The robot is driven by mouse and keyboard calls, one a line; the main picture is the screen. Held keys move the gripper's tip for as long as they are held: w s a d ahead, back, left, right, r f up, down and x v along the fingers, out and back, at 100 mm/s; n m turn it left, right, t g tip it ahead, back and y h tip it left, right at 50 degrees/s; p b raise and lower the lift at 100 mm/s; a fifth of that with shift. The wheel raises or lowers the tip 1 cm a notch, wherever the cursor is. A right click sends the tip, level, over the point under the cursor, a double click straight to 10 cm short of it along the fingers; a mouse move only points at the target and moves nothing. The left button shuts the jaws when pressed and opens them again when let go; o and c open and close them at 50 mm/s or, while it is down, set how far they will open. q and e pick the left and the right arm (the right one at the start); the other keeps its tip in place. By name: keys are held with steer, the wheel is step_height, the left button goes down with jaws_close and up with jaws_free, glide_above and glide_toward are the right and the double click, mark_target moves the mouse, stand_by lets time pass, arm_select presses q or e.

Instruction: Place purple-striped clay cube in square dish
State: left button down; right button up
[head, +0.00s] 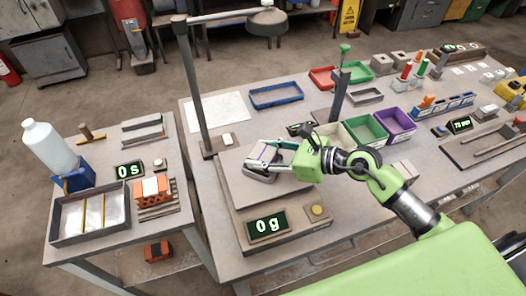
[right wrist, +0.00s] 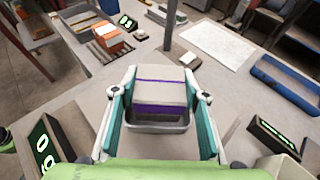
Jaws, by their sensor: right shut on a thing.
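My right gripper (head: 262,160) is shut on the purple-striped clay cube (right wrist: 163,92), a pale grey block with purple bands on its top and front. Its teal fingers stand on both sides of the cube in the right wrist view (right wrist: 160,85). The grey square dish (right wrist: 157,127) shows under the cube, its near rim in front of the cube's lower edge. I cannot tell whether the cube touches the dish floor. In the head view the dish (head: 262,178) is over the plate of the scale and partly hidden by the gripper. My left gripper is not in view.
The scale display (head: 267,225) reads 0 g. A lamp post (head: 195,90) stands left of the gripper. Green (head: 366,128) and purple (head: 397,122) bins stand to the right. A blue tray (head: 276,95) and white sheet (head: 216,110) lie behind.

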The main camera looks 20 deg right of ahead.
steer(key=shift+f, duration=0.15)
steer(key=o, duration=1.3)
steer(key=shift+r, duration=0.25)
steer(key=shift+s+d, duration=0.25)
steer(key=shift+d, duration=0.1)
steer(key=b+v, duration=0.3)
steer(key=v, duration=0.6)
steer(key=shift+s+d+r, duration=0.1)
steer(key=shift+s+d, duration=0.05)
steer(key=shift+s, duration=0.1)
steer(key=shift+v, duration=0.8)
